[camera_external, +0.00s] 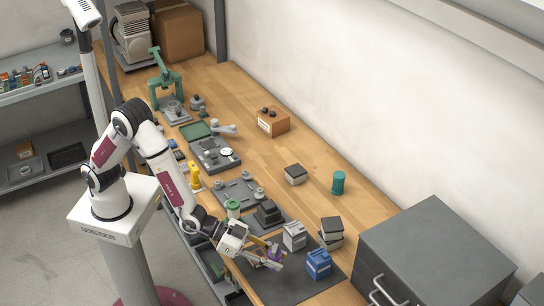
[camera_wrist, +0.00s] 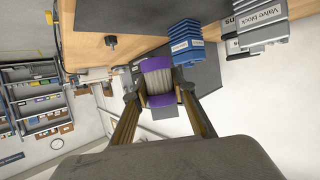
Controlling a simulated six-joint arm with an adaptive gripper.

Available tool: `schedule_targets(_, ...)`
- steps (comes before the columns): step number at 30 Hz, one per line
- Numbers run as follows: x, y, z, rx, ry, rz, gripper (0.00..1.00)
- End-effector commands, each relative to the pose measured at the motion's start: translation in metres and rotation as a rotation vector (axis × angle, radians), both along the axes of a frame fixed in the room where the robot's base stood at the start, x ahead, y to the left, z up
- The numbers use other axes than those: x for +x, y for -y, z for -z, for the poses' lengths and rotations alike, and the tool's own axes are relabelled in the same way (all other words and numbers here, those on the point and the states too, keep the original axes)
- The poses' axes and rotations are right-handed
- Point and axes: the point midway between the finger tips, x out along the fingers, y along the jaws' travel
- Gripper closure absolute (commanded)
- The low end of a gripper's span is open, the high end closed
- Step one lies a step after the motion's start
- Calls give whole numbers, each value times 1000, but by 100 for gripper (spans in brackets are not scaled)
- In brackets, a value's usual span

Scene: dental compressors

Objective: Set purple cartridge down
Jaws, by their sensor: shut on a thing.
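The purple cartridge (camera_wrist: 157,81) has purple ends and a ribbed grey middle. In the wrist view it sits between the two fingers of my gripper (camera_wrist: 160,98), which is shut on it.
A blue block (camera_external: 318,264) stands on the mat to the right, with a grey block (camera_external: 294,236) behind it. Dark-topped blocks (camera_external: 331,232) stand further back. A dark grey drawer cabinet (camera_external: 435,250) is at the right. The mat's front part looks clear.

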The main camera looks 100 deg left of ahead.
Motion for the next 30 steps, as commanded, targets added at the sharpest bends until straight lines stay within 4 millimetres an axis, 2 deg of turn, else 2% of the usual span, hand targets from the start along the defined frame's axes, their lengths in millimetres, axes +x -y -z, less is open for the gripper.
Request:
schedule_targets(3, 0, 0, 17, 1, -3, 0, 96)
schedule_targets(9, 0, 0, 35, 0, -2, 0, 96)
schedule_targets(23, 0, 0, 39, 0, 0, 0, 96)
schedule_targets(30, 0, 0, 55, 1, -3, 0, 96)
